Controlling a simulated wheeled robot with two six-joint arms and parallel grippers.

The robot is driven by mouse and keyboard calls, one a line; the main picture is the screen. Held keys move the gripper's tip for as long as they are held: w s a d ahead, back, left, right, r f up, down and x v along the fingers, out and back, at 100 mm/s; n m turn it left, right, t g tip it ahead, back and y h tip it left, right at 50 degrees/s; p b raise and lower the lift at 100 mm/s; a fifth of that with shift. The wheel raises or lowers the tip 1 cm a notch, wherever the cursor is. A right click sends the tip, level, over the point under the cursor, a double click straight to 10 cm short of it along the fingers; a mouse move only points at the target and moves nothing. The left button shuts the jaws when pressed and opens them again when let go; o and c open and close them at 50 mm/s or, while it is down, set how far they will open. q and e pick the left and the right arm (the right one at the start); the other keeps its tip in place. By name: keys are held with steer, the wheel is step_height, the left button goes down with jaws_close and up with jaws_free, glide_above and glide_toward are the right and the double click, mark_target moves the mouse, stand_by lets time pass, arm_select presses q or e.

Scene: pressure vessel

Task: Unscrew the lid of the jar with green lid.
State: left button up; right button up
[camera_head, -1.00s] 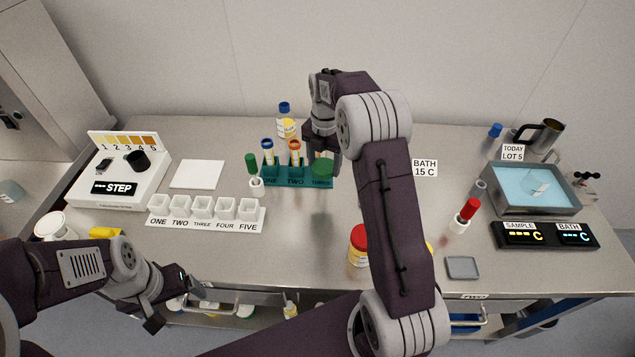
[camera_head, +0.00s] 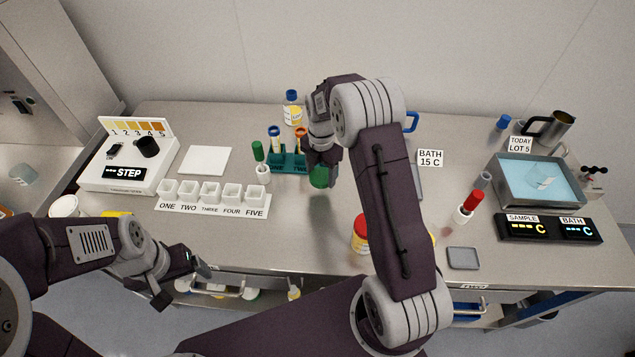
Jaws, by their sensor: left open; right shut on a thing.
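The green lid (camera_head: 319,177) shows between the fingers of my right gripper (camera_head: 321,178), in front of the right end of the tube rack. My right gripper is shut on it from above. The jar body under the lid cannot be made out; a dark shadow lies on the table just below. My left gripper (camera_head: 183,279) is open and empty, low at the table's front edge, far from the lid.
The teal tube rack (camera_head: 287,167) is close behind my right gripper. Cups in a white holder (camera_head: 211,206) stand left. A red-lidded jar (camera_head: 360,238) is beside my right arm. The water bath (camera_head: 540,205) is at right.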

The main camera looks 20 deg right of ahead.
mark_target(314, 193)
steer(key=shift+a+f, duration=0.35)
steer(key=shift+a, duration=0.3)
steer(key=shift+a+f, duration=0.35)
steer(key=shift+a, duration=0.25)
step_height(314, 193, down, 3)
steer(key=shift+d+f+p, duration=0.1)
steer(key=shift+f+p, duration=0.1)
steer(key=shift+p, duration=0.35)
steer(key=shift+f, duration=0.35)
steer(key=shift+f, duration=0.15)
steer(key=o, duration=1.5)
steer(key=shift+o, duration=0.2)
